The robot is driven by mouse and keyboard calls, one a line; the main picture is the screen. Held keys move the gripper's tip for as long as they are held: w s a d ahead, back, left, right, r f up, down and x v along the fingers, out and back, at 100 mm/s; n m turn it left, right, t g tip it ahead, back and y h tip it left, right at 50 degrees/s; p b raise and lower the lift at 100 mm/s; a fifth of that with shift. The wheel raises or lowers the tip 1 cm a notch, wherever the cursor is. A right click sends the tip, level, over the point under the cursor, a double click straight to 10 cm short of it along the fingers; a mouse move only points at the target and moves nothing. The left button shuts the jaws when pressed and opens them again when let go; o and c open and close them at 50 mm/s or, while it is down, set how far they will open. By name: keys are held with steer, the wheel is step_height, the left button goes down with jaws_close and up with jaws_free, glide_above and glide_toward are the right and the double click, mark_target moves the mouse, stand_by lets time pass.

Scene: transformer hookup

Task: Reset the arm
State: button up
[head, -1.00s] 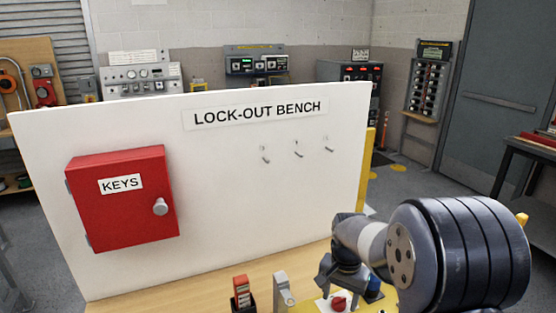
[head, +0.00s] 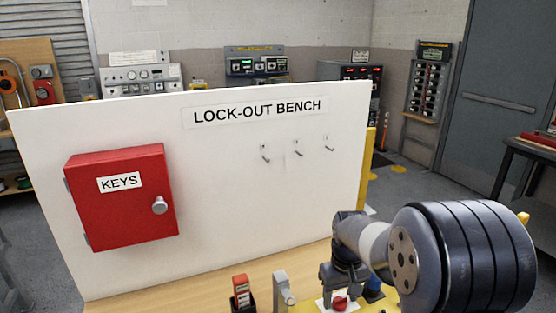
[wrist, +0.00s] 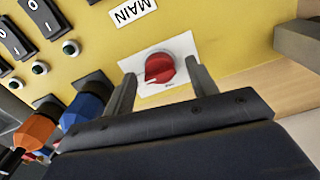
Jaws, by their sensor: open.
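My gripper (wrist: 160,90) is open in the wrist view, its two fingers apart and nothing between them. Beyond the fingertips is a red rotary knob (wrist: 159,68) on a white plate, fixed to a yellow panel (wrist: 85,60) below a "MAIN" label (wrist: 133,10). I cannot tell whether the fingers touch the plate. In the head view my gripper (head: 338,290) is at the lower right, above the red knob (head: 340,303), and my arm partly hides the area behind it.
A white board marked "LOCK-OUT BENCH" (head: 225,200) stands behind, with a red key box (head: 122,197) and three hooks (head: 297,150). A red device in a black holder (head: 241,292) and a grey lever (head: 284,290) stand left of my gripper. Orange and blue plugs (wrist: 80,113) are close by.

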steer(key=shift+n, duration=0.4)
steer(key=shift+r+n, duration=0.2)
steer(key=shift+n, duration=0.1)
steer(key=shift+r, duration=2.15)
steer(key=shift+a, duration=0.1)
